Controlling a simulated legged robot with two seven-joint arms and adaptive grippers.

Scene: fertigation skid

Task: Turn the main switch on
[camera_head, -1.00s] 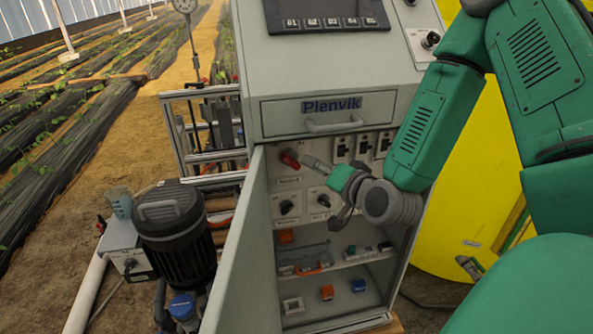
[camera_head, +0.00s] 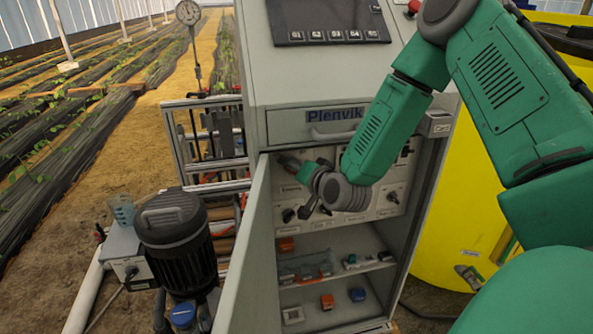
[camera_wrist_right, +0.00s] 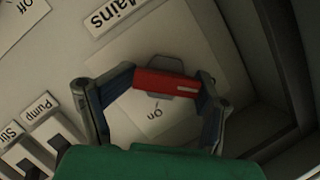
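My right gripper (camera_wrist_right: 168,82) is open at the handle, one fingertip by each end. I cannot tell whether the fingertips touch it. In the head view my right gripper (camera_head: 304,192) is in front of the switch panel inside the open cabinet (camera_head: 272,90) and hides the handle. My left gripper is not in view.
The open cabinet door (camera_head: 245,265) stands left of my right gripper. Black knobs (camera_head: 288,215) and smaller switches surround it, with shelves of small parts below. A dark motor (camera_head: 178,240) stands at the left, and a yellow tank (camera_head: 440,210) is at the right.

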